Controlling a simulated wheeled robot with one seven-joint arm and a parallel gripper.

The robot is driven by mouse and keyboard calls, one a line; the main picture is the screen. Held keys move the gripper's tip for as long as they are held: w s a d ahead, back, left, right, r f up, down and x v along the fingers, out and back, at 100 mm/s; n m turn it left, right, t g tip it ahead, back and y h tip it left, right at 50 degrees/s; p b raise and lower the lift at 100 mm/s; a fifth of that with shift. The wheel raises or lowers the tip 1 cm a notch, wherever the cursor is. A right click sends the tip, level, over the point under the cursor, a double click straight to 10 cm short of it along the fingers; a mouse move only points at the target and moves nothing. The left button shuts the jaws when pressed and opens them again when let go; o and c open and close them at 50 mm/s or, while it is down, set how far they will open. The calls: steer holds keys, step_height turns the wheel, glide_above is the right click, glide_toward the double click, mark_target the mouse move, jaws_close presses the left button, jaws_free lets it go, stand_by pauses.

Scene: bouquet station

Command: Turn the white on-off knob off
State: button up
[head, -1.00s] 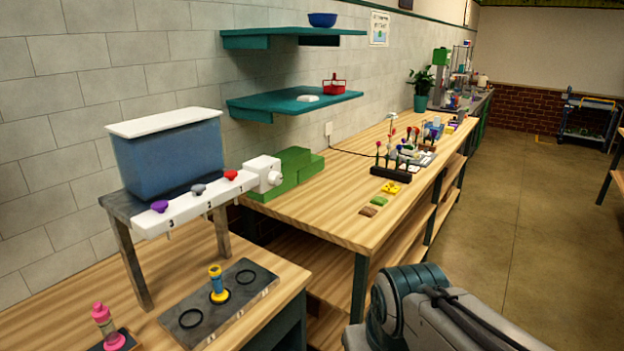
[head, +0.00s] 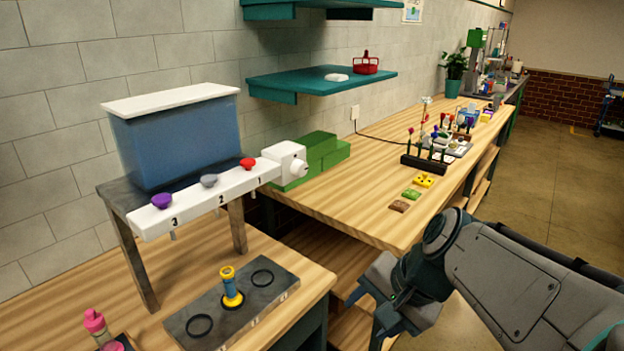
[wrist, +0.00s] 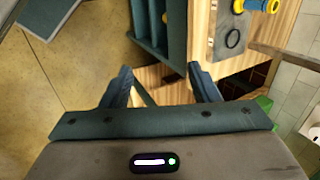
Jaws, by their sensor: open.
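The white on-off knob (head: 299,166) is on the front of a white box (head: 284,152) at the right end of the white numbered bar (head: 200,200). Its exact setting is too small to tell. My gripper (head: 368,308) is low and to the right of the knob in the head view, in front of the bench edges and well apart from the knob. In the wrist view the two fingers (wrist: 160,76) are spread with nothing between them. A white piece at the right edge of that view may be the knob box.
A blue tank (head: 175,140) sits behind the bar, which bears purple, grey and red knobs. Below is a dark plate (head: 262,302) with a yellow-and-blue piece (head: 230,288). Green blocks (head: 322,155) stand behind the knob box. Teal shelves (head: 320,82) hang above.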

steer(key=w+a+m+t+y+b, duration=0.1)
steer(key=w+a+m+y+b, duration=0.15)
steer(key=w+m, duration=0.25)
steer(key=m+t+y+b, duration=0.4)
steer(key=m+t+y, duration=0.3)
steer(key=m, duration=0.6)
glide_toward(303, 170)
steer(key=p+x, duration=0.1)
steer(key=x, duration=0.7)
steer(key=shift+w+a, duration=0.2)
steer(key=shift+a, duration=0.05)
steer(key=c, duration=1)
